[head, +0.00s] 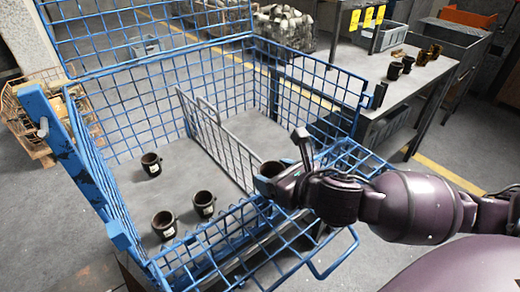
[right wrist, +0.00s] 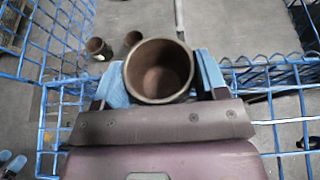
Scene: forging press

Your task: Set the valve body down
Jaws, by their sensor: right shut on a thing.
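My right gripper (head: 272,174) reaches in from the right over the front of the blue wire crate (head: 96,187). It is shut on a dark, cup-shaped valve body (head: 271,167). In the right wrist view the valve body (right wrist: 158,72) is upright, open end facing the camera, between two blue finger pads. It is near the white wire divider (head: 222,143); its underside is hidden, so I cannot tell whether it touches the floor. Three similar valve bodies (head: 151,164) (head: 204,204) (head: 164,225) stand left of the divider. My left gripper is not in view.
The crate's front mesh passes under my right gripper in the right wrist view (right wrist: 277,124). The crate floor right of the divider looks bare where visible. A grey table (head: 432,82) at the right holds dark and brass-coloured parts. A bin of metal parts (head: 283,28) stands behind.

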